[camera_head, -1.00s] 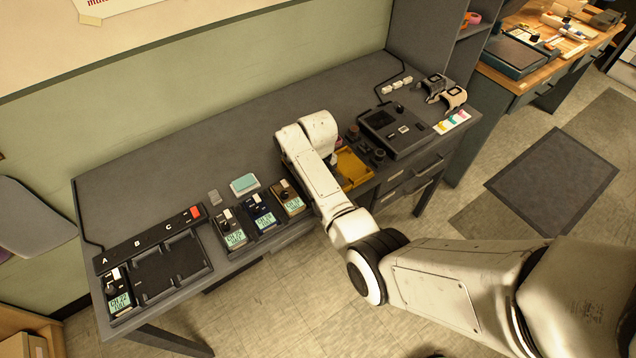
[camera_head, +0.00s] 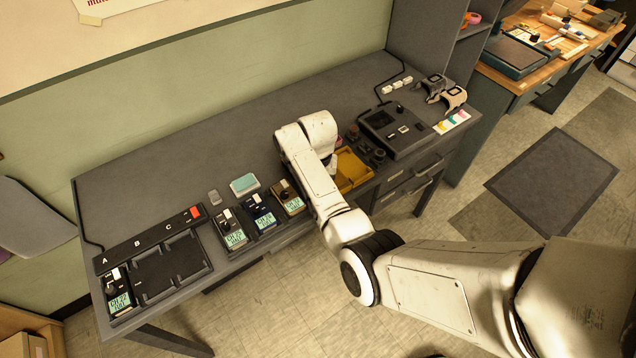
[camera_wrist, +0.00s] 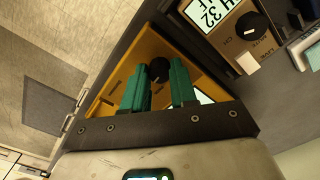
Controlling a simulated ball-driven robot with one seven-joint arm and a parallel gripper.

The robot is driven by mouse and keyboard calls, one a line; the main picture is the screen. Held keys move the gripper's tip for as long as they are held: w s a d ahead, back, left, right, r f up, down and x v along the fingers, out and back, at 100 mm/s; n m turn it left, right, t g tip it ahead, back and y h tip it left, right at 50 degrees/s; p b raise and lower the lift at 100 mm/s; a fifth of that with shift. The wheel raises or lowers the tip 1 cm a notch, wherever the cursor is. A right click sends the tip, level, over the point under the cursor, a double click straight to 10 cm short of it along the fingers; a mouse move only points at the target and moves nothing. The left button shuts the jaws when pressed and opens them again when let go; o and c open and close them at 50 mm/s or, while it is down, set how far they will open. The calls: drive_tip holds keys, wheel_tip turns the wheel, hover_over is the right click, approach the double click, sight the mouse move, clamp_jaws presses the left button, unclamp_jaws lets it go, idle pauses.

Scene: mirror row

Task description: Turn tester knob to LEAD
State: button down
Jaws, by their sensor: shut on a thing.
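My gripper (camera_wrist: 159,75) shows in the wrist view as two green fingers, shut on a round black knob (camera_wrist: 158,68) between their tips. The knob sits within a yellow-orange tray-like unit (camera_wrist: 122,75), which I take for the tester. A pale lit patch (camera_wrist: 203,97) shows just right of the fingers. In the head view the yellow unit (camera_head: 352,167) lies near the desk's front edge, partly behind my arm, which hides the fingers and knob there. I cannot read the knob's setting or any LEAD label.
A tan pack (camera_head: 288,197) with a screen and knob stands just left of my arm, with a blue pack (camera_head: 260,212) beyond it. A dark console (camera_head: 395,128) and small dark knob-like pieces (camera_head: 378,155) stand to the right. The desk behind is mostly clear.

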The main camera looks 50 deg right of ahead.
drive_tip(key=shift+m, duration=0.6)
drive_tip(key=c, duration=0.9)
unclamp_jaws()
drive_tip(key=shift+r, duration=0.1)
wheel_tip(320, 180, up, 11)
drive_tip(key=b, duration=0.1)
drive_tip(key=shift+f, duration=0.2)
drive_tip(key=shift+f, duration=0.1)
